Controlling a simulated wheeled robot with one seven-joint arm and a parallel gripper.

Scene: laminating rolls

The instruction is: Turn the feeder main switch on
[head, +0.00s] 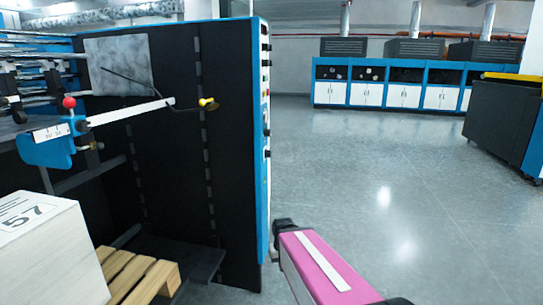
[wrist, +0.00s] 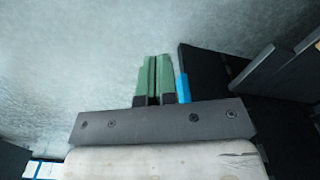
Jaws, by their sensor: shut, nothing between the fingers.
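The feeder is the tall black machine (head: 232,150) with a blue front edge (head: 263,200). Small knobs and buttons, some red and yellow, line that narrow edge, seen almost edge-on. I cannot tell which of them is the main switch or how it is set. My gripper (wrist: 152,80) shows in the wrist view with its green fingers together and empty. A strip of blue (wrist: 183,88) and a black panel (wrist: 210,75) are just right of the fingers. In the head view my pink arm link reaches toward the machine's lower front edge; the fingers cannot be made out there.
A pallet (head: 142,277) with a white stack marked 57 (head: 40,250) stands at the lower left. Blue-and-white cabinets (head: 385,90) line the back. The grey floor (head: 400,170) to the right is clear.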

